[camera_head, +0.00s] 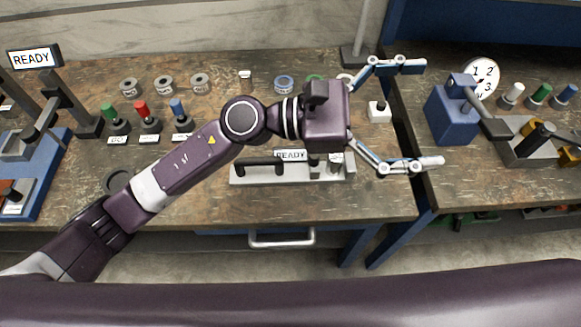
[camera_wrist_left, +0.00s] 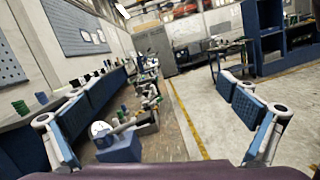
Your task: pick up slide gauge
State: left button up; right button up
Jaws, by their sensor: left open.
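I cannot tell for certain which item is the slide gauge. A round white dial (camera_head: 481,78) with numbers stands behind a blue block device (camera_head: 450,112) on the right table; the dial also shows in the left wrist view (camera_wrist_left: 100,129). A small white block with a black knob (camera_head: 379,112) sits at the left table's right edge. My left gripper (camera_head: 422,114) is wide open and empty, reaching over the gap between the tables; its two fingers also show in the left wrist view (camera_wrist_left: 163,130). My right gripper is out of view.
A pale plate with a black handle and a READY label (camera_head: 260,180) lies under my left arm, partly hidden. Green, red and blue knobs (camera_head: 142,112) and several tape rolls (camera_head: 165,85) stand on the left table. More coloured knobs (camera_head: 540,95) stand at far right.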

pick_arm(q)
notch_tip(320, 180, down, 6)
jog(key=s+m+g+y, duration=0.1)
jog(key=m+g+y, duration=0.1)
jog(key=m+y, duration=0.25)
jog(key=m+t+y, duration=0.4)
jog(key=m+y, duration=0.6)
jog(key=y, duration=0.5)
send_over(257, 161)
jog(key=w, duration=0.1)
jog(key=shift+n, duration=0.25)
jog(key=f, duration=1.6)
jog(key=shift+w+d+f, duration=0.15)
jog(key=shift+d+f, duration=0.05)
jog(key=shift+f, duration=0.2)
jog(key=f+p, duration=0.1)
jog(key=f, duration=0.1)
jog(key=f+p, duration=0.1)
jog(key=f, duration=0.1)
jog(key=f+p, duration=0.1)
jog(key=f, duration=0.1)
jog(key=shift+a+f+p, duration=0.25)
jog(key=shift+f+p, duration=0.1)
jog(key=shift+p, duration=0.05)
jog(key=shift+f, duration=0.4)
jog(key=shift+c, duration=0.3)
